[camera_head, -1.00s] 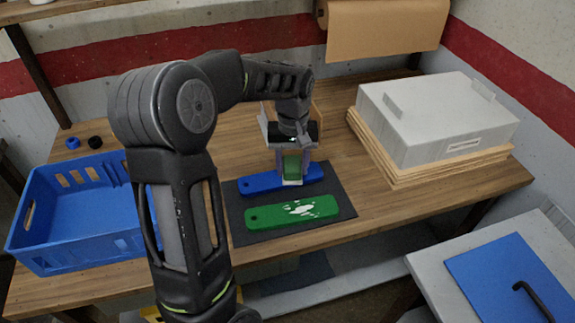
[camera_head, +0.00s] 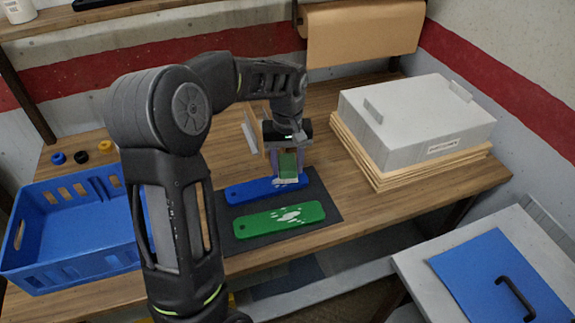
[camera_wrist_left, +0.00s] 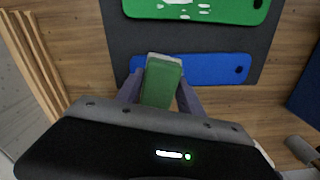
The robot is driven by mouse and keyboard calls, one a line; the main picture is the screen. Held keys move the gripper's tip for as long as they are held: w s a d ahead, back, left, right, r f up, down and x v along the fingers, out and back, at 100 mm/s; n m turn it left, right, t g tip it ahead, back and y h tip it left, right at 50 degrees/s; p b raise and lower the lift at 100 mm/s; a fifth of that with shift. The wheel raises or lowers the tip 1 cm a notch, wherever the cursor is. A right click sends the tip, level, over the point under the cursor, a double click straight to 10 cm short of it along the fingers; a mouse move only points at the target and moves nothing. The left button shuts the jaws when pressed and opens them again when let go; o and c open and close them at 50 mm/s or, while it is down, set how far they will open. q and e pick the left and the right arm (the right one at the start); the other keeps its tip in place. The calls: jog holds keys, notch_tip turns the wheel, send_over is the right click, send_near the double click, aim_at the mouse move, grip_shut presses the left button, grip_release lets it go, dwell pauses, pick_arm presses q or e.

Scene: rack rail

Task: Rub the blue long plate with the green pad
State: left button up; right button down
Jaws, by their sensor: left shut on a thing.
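The blue long plate (camera_head: 252,191) lies on a dark mat (camera_head: 325,208) on the wooden table, and it also shows in the left wrist view (camera_wrist_left: 216,68). My left gripper (camera_head: 288,178) is shut on the green pad (camera_head: 287,165). In the left wrist view the pad (camera_wrist_left: 161,82) sits between the fingers, its pale end over the plate's edge. The pad is at the right part of the plate in the head view; I cannot tell whether it touches. A small white mark shows on the plate beside the pad. My right gripper is not in view.
A green long plate (camera_head: 262,222) with white patches lies on the mat in front of the blue one. A blue crate (camera_head: 75,260) stands at the left. A grey box (camera_head: 415,115) on boards stands at the right. Several small rings lie behind the crate.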

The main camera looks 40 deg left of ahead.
aim_at(287, 163)
pick_arm(q)
jog(key=shift+r+p, duration=1)
jog(key=shift+r, duration=0.75)
jog(key=shift+r+p, duration=1.2)
jog(key=shift+r, duration=0.35)
jog(key=shift+w, duration=0.1)
jog(key=shift+w+f+m, duration=0.1)
jog(key=shift+m, duration=0.5)
jog(key=w+d+f+m, duration=0.1)
jog(key=w+d+m, duration=0.1)
jog(key=d, duration=0.6)
jog(key=w+d+f+m, duration=0.1)
jog(key=d+m, duration=0.3)
jog(key=d, duration=0.5)
jog(key=shift+w+f+m+b, duration=0.3)
jog(key=shift+w+f+m, duration=0.1)
jog(key=shift+f, duration=0.15)
